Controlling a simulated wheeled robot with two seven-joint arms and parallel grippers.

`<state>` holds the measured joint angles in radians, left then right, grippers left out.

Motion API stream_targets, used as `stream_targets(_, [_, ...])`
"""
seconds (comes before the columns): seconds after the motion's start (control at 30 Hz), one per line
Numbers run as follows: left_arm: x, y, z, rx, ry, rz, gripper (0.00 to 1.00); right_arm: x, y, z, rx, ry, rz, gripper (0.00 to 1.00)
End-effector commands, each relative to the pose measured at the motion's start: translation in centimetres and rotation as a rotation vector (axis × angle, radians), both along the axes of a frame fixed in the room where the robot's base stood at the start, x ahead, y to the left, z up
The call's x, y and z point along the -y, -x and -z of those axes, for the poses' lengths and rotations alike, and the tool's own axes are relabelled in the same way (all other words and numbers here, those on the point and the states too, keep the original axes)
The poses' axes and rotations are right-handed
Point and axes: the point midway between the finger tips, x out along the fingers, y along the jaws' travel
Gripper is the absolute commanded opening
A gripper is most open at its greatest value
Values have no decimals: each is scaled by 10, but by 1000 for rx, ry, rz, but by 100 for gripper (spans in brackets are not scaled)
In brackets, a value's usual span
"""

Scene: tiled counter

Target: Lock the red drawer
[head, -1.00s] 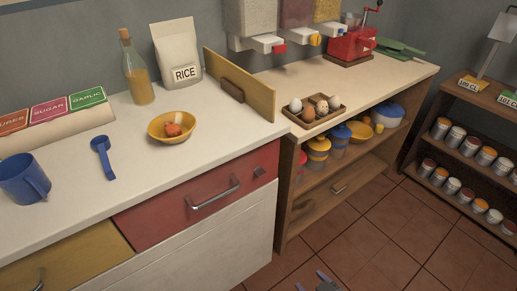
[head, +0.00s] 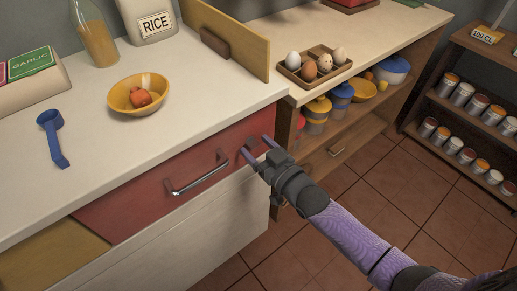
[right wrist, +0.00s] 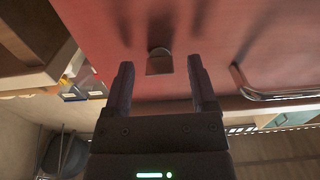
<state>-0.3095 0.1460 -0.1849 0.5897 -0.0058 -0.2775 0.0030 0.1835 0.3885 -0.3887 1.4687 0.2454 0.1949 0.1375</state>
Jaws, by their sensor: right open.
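The red drawer (head: 140,201) is shut in the front of the white counter, with a metal bar handle (head: 198,178). In the right wrist view the knob (right wrist: 159,61) stands out from the red face (right wrist: 205,25), between and beyond the fingertips. The handle (right wrist: 275,94) shows at the right there. My right gripper (head: 256,152) is open and empty in front of the knob, its two fingers at either side of it. I cannot tell whether they touch it. My left gripper is not in view.
A yellow drawer (head: 50,261) lies left of the red one. On the counter are a yellow bowl (head: 124,102), a blue scoop (head: 52,140) and a bottle (head: 95,35). An egg tray (head: 292,66) stands on the wooden shelf unit. Open tiled floor (head: 340,238) lies at the right.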

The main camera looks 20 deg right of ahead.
Motion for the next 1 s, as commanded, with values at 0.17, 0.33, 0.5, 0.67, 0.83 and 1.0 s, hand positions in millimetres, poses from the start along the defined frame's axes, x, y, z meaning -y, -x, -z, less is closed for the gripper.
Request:
stream_targets(0.17, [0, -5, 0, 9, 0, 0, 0, 0, 0, 0, 0, 0, 0, 67])
stream_targets(0.33, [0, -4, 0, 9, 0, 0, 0, 0, 0, 0, -1, 0, 0, 31])
stream_targets(0.5, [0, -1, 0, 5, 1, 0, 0, 0, 0, 0, -1, 0, 0, 0])
stream_targets(0.67, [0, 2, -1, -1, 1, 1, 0, 0, 1, 0, -1, -1, 0, 0])
stream_targets(0.83, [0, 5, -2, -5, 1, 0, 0, 0, 1, 0, -11, -26, 0, 0])
stream_targets(1.0, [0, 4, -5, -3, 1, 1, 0, 0, 1, 0, -40, -101, 0, 0])
